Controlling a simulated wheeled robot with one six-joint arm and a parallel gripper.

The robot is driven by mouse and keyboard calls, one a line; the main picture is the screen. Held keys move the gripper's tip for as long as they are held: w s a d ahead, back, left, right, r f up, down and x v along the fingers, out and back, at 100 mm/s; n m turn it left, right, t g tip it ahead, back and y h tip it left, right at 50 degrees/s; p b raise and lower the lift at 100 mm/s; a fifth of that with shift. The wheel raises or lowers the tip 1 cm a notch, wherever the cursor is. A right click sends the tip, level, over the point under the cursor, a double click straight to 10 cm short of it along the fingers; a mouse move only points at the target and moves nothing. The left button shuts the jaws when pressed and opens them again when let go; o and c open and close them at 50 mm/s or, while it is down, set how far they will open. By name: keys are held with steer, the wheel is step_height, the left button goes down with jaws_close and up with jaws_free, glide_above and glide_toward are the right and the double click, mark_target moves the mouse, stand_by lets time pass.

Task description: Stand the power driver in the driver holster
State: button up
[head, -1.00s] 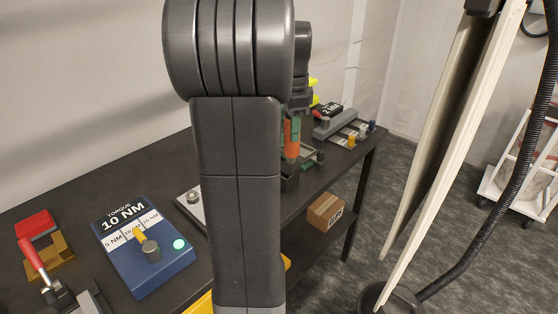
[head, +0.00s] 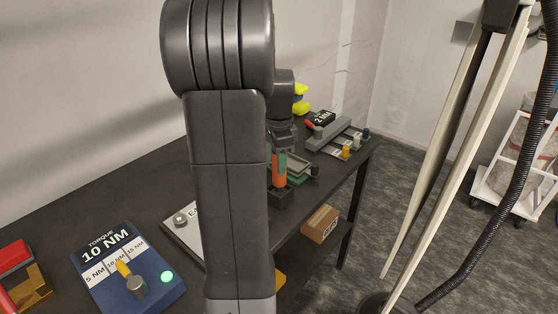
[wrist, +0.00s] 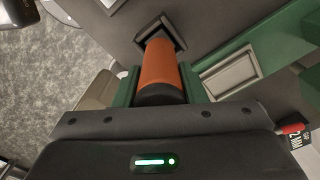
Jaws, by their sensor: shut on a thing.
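The power driver, with an orange grip (head: 279,171), is upright in my gripper (head: 279,155), at the bench's right part. In the wrist view its orange body (wrist: 158,66) lies between green finger pads. My gripper (wrist: 160,88) is shut on it. The driver holster (head: 281,197) is a dark square block on the bench, directly below the driver. In the wrist view the holster's square rim (wrist: 178,32) surrounds the driver's far end, which is hidden, so I cannot tell how deep it sits.
A green-edged tray (head: 300,166) lies close to the right of the driver. Behind it are a 2 NM sign (head: 321,119) and a grey rack (head: 335,133). A blue 10 NM torque box (head: 127,270) stands at front left. A cardboard box (head: 320,224) is on the lower shelf.

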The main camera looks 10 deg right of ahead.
steer(key=shift+f, duration=0.25)
steer(key=shift+f, duration=0.15)
steer(key=o, duration=1)
step_height(320, 180, up, 12)
steer(key=shift+r+b, duration=0.15)
steer(key=shift+b, duration=0.2)
